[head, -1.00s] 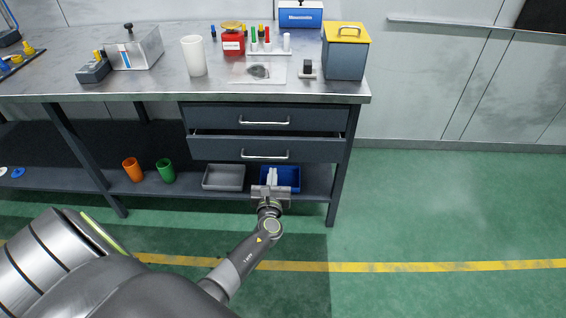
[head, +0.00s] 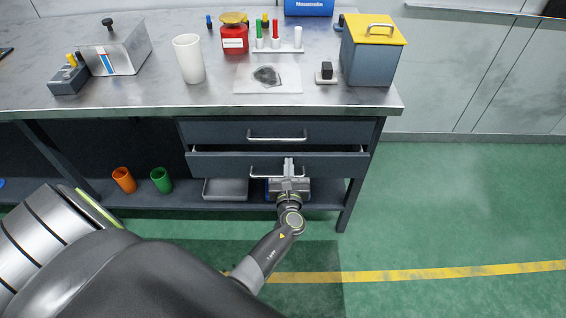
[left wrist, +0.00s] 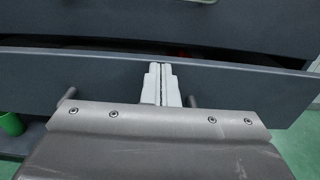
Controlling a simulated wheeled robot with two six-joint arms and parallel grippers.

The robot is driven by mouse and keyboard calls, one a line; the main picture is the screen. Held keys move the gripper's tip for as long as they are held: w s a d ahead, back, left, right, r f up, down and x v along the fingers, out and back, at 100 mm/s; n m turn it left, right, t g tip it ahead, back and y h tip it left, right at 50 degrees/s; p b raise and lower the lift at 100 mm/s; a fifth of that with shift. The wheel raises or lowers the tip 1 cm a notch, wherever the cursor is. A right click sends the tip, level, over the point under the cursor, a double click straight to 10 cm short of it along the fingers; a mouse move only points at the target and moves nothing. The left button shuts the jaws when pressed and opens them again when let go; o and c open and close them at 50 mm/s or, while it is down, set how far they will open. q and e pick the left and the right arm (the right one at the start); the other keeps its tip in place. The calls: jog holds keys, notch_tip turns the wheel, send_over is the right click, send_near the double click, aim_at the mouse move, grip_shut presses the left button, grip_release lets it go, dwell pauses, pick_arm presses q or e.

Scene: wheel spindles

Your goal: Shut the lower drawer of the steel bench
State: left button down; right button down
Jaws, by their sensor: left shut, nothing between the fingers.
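The steel bench has two drawers under its top. The lower drawer (head: 225,165) is slightly open, with a dark gap above its front. Its front also spans the left wrist view (left wrist: 235,85). My left gripper (head: 288,163) is shut and empty, its fingers in front of the lower drawer's bar handle (head: 262,170). In the left wrist view, my closed fingers (left wrist: 161,72) reach the middle of the drawer front between the handle's two ends. The gripper body hides the handle's middle. I cannot tell if the tips touch the front. My right gripper is not in view.
The upper drawer (head: 220,132) looks shut. Below, the shelf holds a grey tray (head: 225,190), a blue bin (head: 302,196) mostly behind my gripper, an orange cup (head: 124,180) and a green cup (head: 161,180). Green floor (head: 460,210) is clear on the right.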

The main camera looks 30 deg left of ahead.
aim_at(289, 153)
pick_arm(q)
jog(key=shift+w+a, duration=0.1)
jog(key=shift+w, duration=0.1)
jog(key=shift+r, duration=0.1)
jog(key=b+x, duration=0.1)
jog(key=x, duration=0.3)
jog(key=shift+w, duration=0.15)
jog(key=shift+r, duration=0.25)
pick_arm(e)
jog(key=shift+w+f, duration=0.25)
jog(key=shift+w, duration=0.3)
